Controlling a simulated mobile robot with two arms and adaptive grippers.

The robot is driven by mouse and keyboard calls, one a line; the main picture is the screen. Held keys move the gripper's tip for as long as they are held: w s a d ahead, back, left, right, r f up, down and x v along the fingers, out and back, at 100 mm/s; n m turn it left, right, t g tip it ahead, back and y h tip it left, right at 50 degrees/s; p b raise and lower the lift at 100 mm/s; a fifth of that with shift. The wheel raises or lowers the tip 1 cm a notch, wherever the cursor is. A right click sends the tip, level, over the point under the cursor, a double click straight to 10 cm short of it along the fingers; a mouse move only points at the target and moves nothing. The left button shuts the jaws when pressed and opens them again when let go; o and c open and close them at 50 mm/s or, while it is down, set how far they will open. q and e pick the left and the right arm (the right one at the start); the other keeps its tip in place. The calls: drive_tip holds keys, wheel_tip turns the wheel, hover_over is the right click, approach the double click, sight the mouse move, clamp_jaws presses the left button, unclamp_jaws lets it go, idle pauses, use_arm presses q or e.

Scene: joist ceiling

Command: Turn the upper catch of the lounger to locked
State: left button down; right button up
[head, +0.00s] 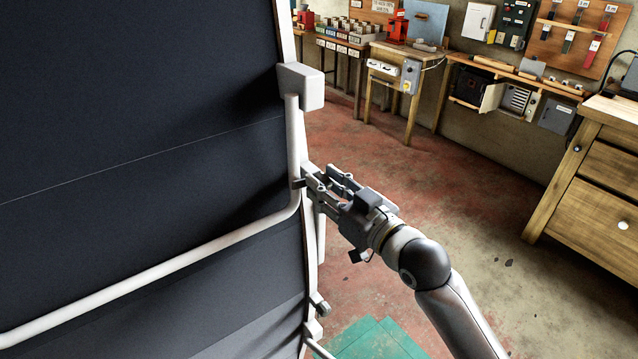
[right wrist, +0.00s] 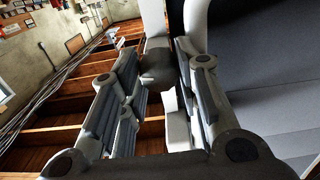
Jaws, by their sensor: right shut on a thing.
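The lounger (head: 130,120) stands on the left in the head view, with dark fabric panels and a white tube frame. Its upper catch (right wrist: 158,65) shows in the right wrist view as a dark grey rounded end between my fingers, beside a white frame part. My right gripper (head: 314,180) is at the lounger's right edge, below a white block (head: 302,86), and is shut on the catch. It also shows in the right wrist view (right wrist: 160,62). In the head view the fingers largely hide the catch, and I cannot tell its setting. My left gripper is out of view.
A second, lower catch (head: 318,304) sits on the same edge. A green mat (head: 375,340) lies on the floor below. Workbenches (head: 415,60) line the back wall and a wooden drawer cabinet (head: 600,180) stands at right. The floor between is clear.

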drive_tip(key=shift+r, duration=0.1)
drive_tip(key=shift+r+n+p, duration=0.1)
drive_tip(key=shift+n+p, duration=0.4)
drive_tip(key=shift+p, duration=0.15)
drive_tip(key=shift+n, duration=0.6)
drive_tip(key=o, duration=0.9)
drive_tip(key=shift+o, duration=0.3)
drive_tip(key=shift+s, duration=0.15)
drive_tip(key=shift+o, duration=0.3)
drive_tip(key=shift+s+d, duration=0.15)
drive_tip(key=shift+s, duration=0.15)
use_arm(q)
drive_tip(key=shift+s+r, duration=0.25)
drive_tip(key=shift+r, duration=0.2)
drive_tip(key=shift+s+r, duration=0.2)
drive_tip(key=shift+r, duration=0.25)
use_arm(e)
drive_tip(key=v, duration=1.1)
drive_tip(key=shift+w, duration=0.15)
